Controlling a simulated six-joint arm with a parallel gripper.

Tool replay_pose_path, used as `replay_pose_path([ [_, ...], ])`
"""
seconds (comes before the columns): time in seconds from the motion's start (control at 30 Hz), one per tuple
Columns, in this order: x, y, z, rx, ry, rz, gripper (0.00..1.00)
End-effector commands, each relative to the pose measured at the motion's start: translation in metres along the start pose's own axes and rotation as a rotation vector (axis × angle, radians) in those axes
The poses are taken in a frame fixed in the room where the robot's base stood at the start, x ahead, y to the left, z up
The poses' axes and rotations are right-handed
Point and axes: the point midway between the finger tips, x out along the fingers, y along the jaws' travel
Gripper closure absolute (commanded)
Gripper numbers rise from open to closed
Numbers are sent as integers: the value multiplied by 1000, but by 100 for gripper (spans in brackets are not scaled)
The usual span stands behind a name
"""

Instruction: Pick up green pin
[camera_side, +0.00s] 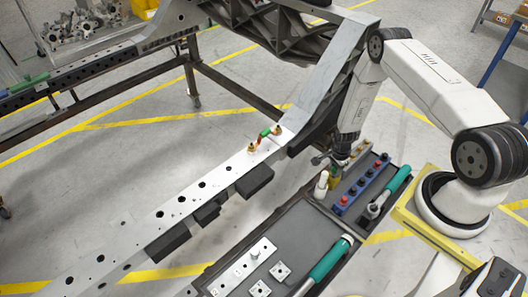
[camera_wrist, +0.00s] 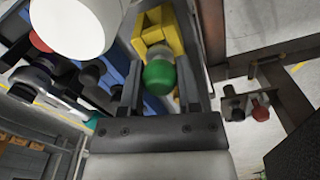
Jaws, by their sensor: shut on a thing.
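The green pin (camera_wrist: 159,77) shows its round green head in the wrist view, between the two fingers of my gripper (camera_wrist: 165,92). My gripper is shut on it. A yellow block (camera_wrist: 160,24) lies directly behind the pin in that view; I cannot tell whether the pin still sits in it. In the side view my gripper (camera_side: 336,160) points down over the back end of the tool tray (camera_side: 295,212). The green pin cannot be made out there.
A white cylinder (camera_wrist: 74,22) stands close to my gripper; it also shows in the side view (camera_side: 321,184). A blue rack (camera_side: 360,188) with dark and red-topped pieces and a green-handled ratchet (camera_side: 385,193) lie beside it. The long metal beam (camera_side: 175,210) runs left of the tray.

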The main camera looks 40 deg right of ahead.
Motion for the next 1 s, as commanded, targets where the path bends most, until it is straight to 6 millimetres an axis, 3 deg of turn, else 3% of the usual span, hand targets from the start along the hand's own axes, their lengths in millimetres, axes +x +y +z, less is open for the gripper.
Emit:
replay_pose_path([
  [0.7,-79,-1,0,0,1,-2,100],
  [1.0,-92,0,0,0,1,-1,100],
])
